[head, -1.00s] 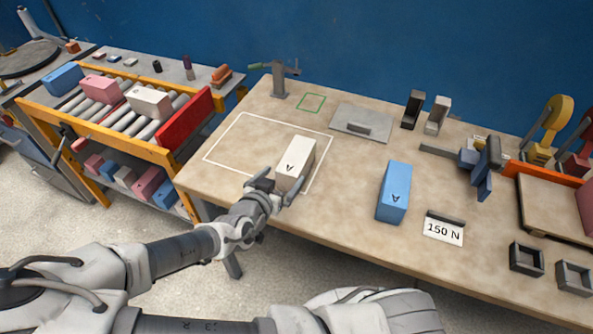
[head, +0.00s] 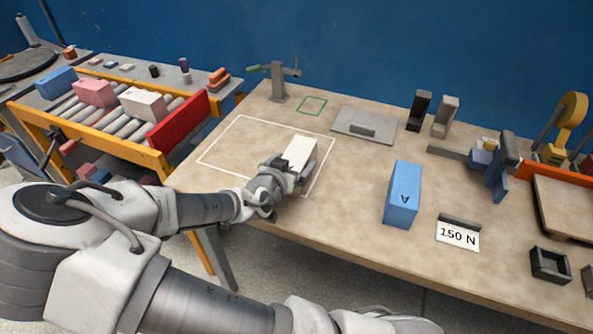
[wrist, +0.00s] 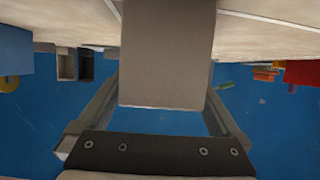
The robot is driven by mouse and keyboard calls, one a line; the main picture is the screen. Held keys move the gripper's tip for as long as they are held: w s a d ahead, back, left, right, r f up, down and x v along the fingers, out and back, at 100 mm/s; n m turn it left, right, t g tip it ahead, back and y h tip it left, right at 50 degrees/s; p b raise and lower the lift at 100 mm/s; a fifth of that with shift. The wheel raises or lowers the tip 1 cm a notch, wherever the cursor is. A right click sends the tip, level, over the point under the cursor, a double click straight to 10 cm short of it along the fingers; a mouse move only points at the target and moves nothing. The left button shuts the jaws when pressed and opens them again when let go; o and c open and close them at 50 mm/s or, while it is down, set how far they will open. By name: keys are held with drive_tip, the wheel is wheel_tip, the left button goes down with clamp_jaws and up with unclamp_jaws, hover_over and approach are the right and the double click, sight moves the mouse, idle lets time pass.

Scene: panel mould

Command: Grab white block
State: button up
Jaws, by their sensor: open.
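In the wrist view the block (wrist: 167,55) fills the upper middle, pale grey in the shade. The open fingers of my gripper (wrist: 161,92) stand to its left and right, with a gap visible beside the block near the palm. Whether either finger touches it I cannot tell.
A blue block (head: 403,195) stands to the right, beside a "150 N" card (head: 458,235). A grey plate (head: 362,125) lies behind. A roller rack (head: 60,130) at left carries blue, pink and white blocks. The outlined square's left part is bare.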

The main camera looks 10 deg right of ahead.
drive_tip(key=shift+b+x, duration=0.6)
drive_tip(key=shift+x, duration=0.65)
clamp_jaws()
